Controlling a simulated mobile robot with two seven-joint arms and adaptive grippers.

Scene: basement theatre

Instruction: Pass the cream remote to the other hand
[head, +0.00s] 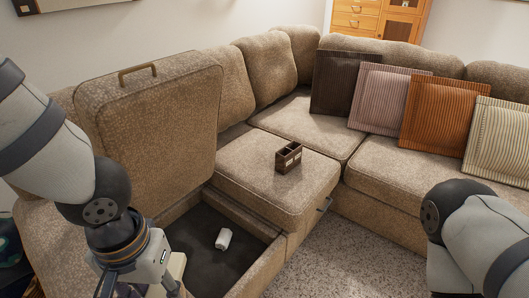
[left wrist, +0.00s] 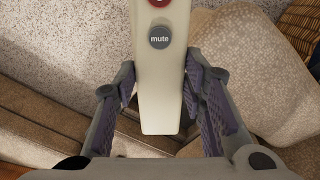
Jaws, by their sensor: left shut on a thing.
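The cream remote (left wrist: 162,90) fills the middle of the left wrist view, with a grey "mute" button and part of a red button showing; its far end runs out of the frame. My left gripper (left wrist: 160,82) is shut on it, one finger pad on each side. In the head view a cream piece of the remote (head: 177,266) shows beside my left gripper (head: 145,290) at the lower left, low in the frame. My right arm shows at the lower right of the head view, but its gripper is out of frame.
A sectional sofa (head: 385,190) surrounds the space. One seat lid (head: 150,120) stands raised over an open storage bin (head: 192,240) holding a small white object (head: 223,239). A dark wooden caddy (head: 289,157) stands on the middle seat. Carpet (head: 350,265) between my arms is clear.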

